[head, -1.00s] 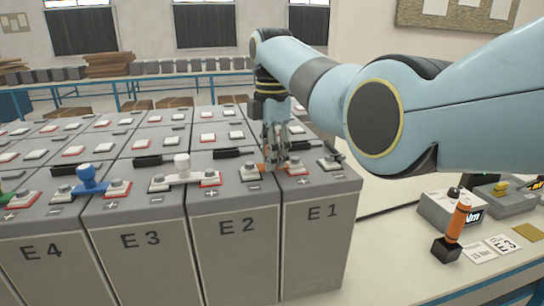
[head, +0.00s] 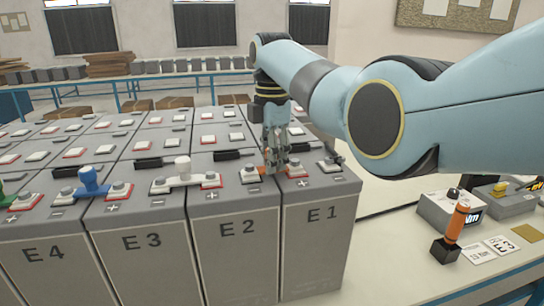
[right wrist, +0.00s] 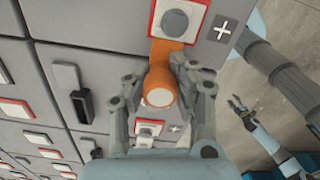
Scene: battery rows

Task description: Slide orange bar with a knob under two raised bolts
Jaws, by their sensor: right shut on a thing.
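The orange bar (right wrist: 161,48) carries an orange round knob (right wrist: 158,90); in the head view only a small orange part (head: 263,170) shows. My right gripper (head: 277,168) is shut on the knob, between E2 and E1, its fingers either side of it in the right wrist view (right wrist: 160,100). The bar's far end meets E1's red-edged plus bolt (right wrist: 174,22), also in the head view (head: 297,169); whether it lies under the bolt head I cannot tell. E2's grey bolt (head: 249,173) is beside the bar's other side. My left gripper (right wrist: 240,106) is small and unclear.
A white knobbed bar (head: 182,174) and a blue one (head: 90,183) sit on neighbouring batteries. Black blocks (head: 227,154) stand behind the bolts. An orange-handled tool (head: 457,222) stands on the right bench (head: 440,278).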

